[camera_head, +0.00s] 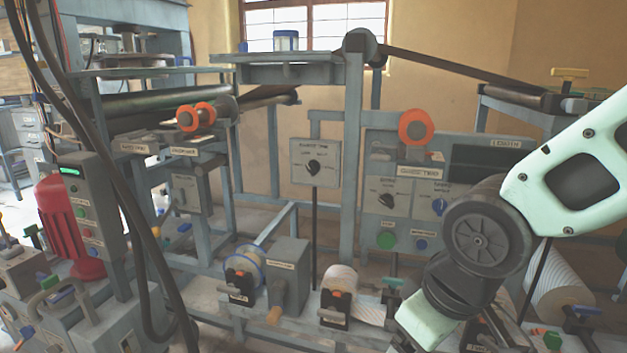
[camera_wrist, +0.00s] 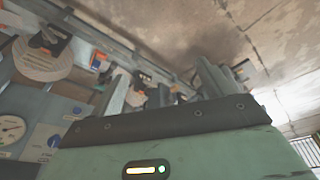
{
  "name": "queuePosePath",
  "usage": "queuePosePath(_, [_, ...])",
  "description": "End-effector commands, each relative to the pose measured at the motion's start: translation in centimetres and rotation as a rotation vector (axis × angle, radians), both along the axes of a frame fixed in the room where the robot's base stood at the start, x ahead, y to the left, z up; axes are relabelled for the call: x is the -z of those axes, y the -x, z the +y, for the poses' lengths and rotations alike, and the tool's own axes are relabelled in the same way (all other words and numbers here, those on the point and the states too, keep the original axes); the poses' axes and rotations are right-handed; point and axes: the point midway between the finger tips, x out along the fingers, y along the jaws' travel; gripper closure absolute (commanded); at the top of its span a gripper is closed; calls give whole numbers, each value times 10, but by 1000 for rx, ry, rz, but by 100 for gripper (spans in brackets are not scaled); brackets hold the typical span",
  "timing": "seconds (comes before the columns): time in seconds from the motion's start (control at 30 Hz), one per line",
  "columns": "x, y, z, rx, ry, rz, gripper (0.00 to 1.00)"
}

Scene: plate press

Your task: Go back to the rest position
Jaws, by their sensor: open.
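My gripper (camera_wrist: 163,88) shows in the wrist view as two grey fingers standing apart beyond a dark plate. They look open, with nothing held between them. In the head view my pale green arm comes in from the right edge and bends down at a dark joint. Its lower end drops toward the bottom edge, and the fingers are out of sight there.
A grey press frame fills the middle, with a switch box (camera_head: 315,162) and a control panel (camera_head: 420,188). A spool (camera_head: 342,282) sits low beside my arm. A red motor (camera_head: 70,225) and hanging cables are at left. The wrist view shows a gauge (camera_wrist: 12,129).

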Motion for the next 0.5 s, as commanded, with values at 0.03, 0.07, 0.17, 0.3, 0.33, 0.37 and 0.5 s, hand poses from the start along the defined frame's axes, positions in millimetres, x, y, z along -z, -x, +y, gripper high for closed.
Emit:
queuePosePath(0.03, [-3,26,-1,-12,20,50,20])
queuePosePath(0.07, [-3,41,-2,-17,33,83,20])
queuePosePath(0.17, [-3,90,-8,-37,73,191,20])
queuePosePath(0.3, [-38,102,-10,-38,83,225,20])
queuePosePath(0.33, [-45,102,-10,-38,83,225,20])
queuePosePath(0.37, [-52,102,-10,-38,83,225,20])
queuePosePath(0.5, [-90,101,-10,-36,82,223,20])
